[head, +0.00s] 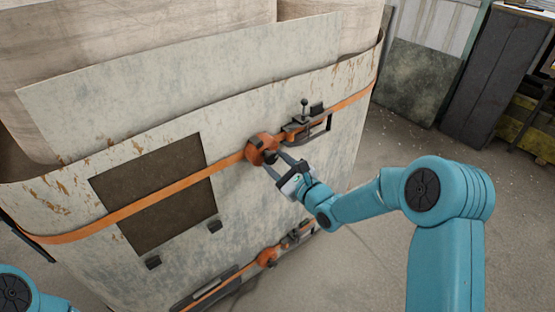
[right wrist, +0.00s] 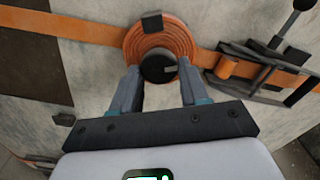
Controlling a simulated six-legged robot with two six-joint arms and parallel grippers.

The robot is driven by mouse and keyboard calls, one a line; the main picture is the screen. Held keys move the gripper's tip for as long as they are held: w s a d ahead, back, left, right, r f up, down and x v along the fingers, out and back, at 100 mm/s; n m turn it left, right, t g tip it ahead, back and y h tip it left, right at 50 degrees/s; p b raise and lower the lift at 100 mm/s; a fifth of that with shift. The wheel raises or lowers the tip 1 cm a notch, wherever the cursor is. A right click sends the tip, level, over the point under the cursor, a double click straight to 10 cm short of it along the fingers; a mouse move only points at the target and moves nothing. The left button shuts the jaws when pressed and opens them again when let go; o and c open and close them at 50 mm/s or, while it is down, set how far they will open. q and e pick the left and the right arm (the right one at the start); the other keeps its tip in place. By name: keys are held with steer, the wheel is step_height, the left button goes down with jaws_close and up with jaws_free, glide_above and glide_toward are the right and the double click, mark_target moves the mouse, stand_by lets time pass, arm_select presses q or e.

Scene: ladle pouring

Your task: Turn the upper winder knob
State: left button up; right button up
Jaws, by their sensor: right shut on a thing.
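The upper winder is an orange strap coil (head: 257,145) on the pale, worn side of a large container. Its dark round knob (right wrist: 157,68) sits at the coil's centre in the right wrist view. My right gripper (head: 277,158) has its fingers on either side of the knob and is shut on it. In the right wrist view the fingers (right wrist: 158,82) reach the knob's lower left and lower right sides. Only a teal joint of my left arm shows at the lower left of the head view; the left gripper is not seen.
An orange strap (head: 130,208) runs across the container (head: 80,270) on both sides of the upper coil. A ratchet buckle with a lever (head: 305,125) sits just right of the coil. A lower orange winder (head: 267,256) is below. Grey floor (head: 390,150) is open at the right.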

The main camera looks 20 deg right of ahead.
steer(key=shift+a+f+m+p, duration=0.1)
steer(key=shift+m+p, duration=0.4)
steer(key=shift+m, duration=1)
steer(key=o, duration=1)
steer(key=p+v, duration=0.1)
steer(key=v, duration=1.5)
steer(key=shift+s, duration=0.25)
